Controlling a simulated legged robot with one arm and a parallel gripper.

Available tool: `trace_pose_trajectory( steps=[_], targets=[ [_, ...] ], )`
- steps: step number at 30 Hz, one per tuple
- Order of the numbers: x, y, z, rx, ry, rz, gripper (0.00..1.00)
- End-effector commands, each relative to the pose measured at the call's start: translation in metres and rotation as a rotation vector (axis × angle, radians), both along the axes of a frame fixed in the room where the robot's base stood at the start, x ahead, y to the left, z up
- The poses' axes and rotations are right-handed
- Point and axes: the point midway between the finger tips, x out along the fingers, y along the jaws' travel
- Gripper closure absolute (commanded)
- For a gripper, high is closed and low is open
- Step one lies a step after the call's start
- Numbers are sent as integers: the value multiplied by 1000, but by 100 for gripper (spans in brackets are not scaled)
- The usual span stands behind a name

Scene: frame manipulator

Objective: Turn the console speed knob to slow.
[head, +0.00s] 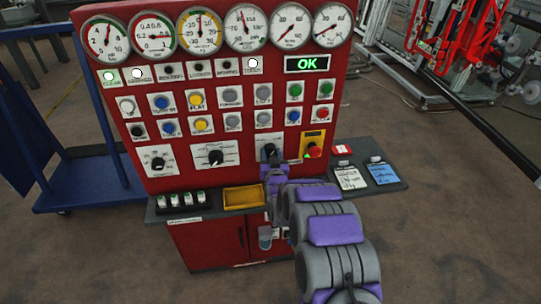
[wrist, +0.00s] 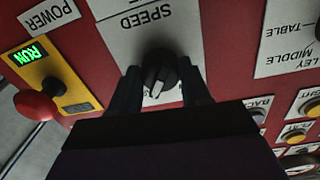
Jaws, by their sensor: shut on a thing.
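The console speed knob is a black dial (wrist: 158,74) on a white plate marked SPEED, upside down in the wrist view. Its white pointer aims toward the bottom of that view, slightly left. The scale lettering by the pointer is mostly hidden. My gripper (wrist: 162,88) has one dark finger on each side of the knob and is shut on it. In the head view, my gripper (head: 271,163) reaches the lower right part of the red console (head: 205,182) and covers most of the knob (head: 267,150).
Right of the knob in the head view is a red stop button (head: 314,151) on a yellow plate. Two similar dials (head: 216,157) sit to the left. A grey shelf (head: 398,178) with a yellow tray (head: 244,197) juts out below. A blue cart (head: 90,190) stands left.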

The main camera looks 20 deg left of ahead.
Motion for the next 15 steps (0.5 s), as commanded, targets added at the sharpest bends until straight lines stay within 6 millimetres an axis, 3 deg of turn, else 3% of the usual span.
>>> trace_pose_trajectory(
  steps=[15],
  targets=[
    [0,-1,1,-140,-82,0,84]
  ],
)
